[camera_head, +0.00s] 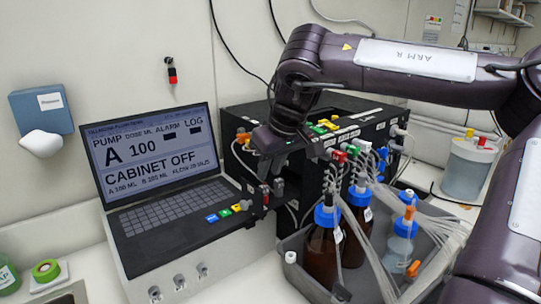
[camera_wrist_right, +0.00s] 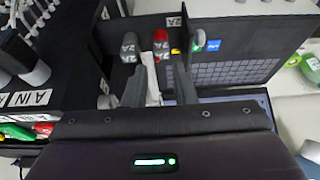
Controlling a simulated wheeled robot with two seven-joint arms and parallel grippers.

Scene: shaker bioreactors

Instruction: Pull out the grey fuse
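The grey fuse (camera_wrist_right: 130,46), marked 2A, stands at the edge of the black cabinet in the right wrist view. A red fuse (camera_wrist_right: 161,42), also marked 2A, is just to its right. My right gripper (camera_wrist_right: 158,78) is open and empty. Its left finger points toward the grey fuse, and the red fuse lies beyond the gap between the fingers. Contact with either fuse cannot be told. In the head view my right gripper (camera_head: 271,176) hangs at the cabinet's near left corner, beside the laptop-like panel. The fuses are hard to make out there. My left gripper is not in view.
The panel's screen (camera_head: 151,146) reads "CABINET OFF". The black cabinet (camera_head: 310,190) carries coloured connectors and tubes. A red fob (camera_head: 172,75) hangs on the wall.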

